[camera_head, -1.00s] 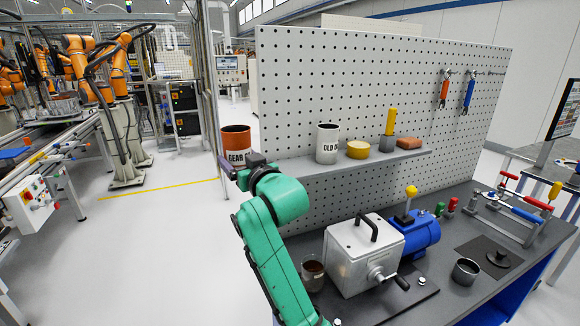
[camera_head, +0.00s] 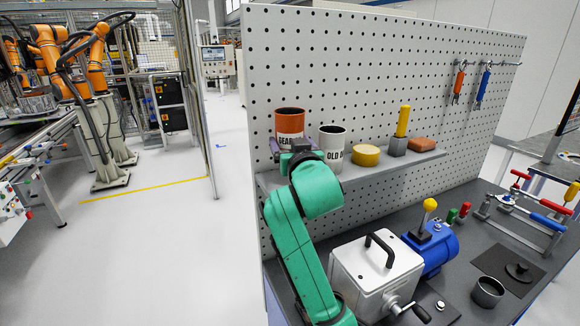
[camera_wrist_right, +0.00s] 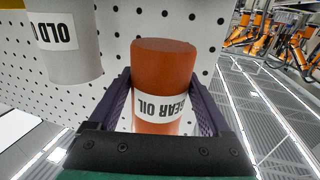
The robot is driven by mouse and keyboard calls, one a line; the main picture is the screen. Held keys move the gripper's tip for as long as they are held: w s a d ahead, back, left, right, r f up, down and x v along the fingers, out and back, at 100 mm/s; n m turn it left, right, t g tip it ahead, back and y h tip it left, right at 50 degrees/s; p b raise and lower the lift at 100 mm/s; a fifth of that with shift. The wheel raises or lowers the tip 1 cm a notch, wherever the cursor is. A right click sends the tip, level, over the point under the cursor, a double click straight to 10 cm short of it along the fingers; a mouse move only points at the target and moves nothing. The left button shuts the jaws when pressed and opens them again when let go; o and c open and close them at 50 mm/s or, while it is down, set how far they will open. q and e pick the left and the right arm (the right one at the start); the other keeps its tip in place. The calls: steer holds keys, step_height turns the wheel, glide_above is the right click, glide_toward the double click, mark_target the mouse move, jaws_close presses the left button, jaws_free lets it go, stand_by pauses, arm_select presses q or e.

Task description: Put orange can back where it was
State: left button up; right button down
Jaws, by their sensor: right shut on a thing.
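The orange can (camera_head: 290,122), with a white GEAR OIL label, is upright at the left end of the pegboard shelf (camera_head: 385,165) in the head view. My right gripper (camera_head: 296,152) is shut on it from the front. In the right wrist view the can (camera_wrist_right: 163,75) sits between the two dark fingers of the gripper (camera_wrist_right: 160,100), its label upside down in the picture. The can's base is hidden behind my gripper in the head view, so I cannot tell if it touches the shelf. My left gripper is not in view.
A white OLD can (camera_head: 332,142) stands close to the right of the orange can; it also shows in the wrist view (camera_wrist_right: 70,45). A yellow tin (camera_head: 366,155) and other items sit further right. The pegboard (camera_head: 370,70) is behind. A metal gearbox (camera_head: 375,270) stands below.

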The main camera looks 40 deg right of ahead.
steer(key=f, duration=0.5)
steer(key=shift+w+d+f, duration=0.1)
steer(key=shift+w+d, duration=0.05)
steer(key=shift+w, duration=0.2)
steer(key=shift+s+f, duration=0.15)
steer(key=shift+f, duration=0.15)
steer(key=shift+s+r, duration=0.1)
jaws_free()
steer(key=shift+f, duration=0.25)
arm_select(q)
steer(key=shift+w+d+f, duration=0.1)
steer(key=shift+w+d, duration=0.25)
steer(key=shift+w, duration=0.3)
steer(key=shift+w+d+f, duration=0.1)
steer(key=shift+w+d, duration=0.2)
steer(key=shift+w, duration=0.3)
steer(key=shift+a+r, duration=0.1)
arm_select(e)
steer(key=shift+r, duration=0.2)
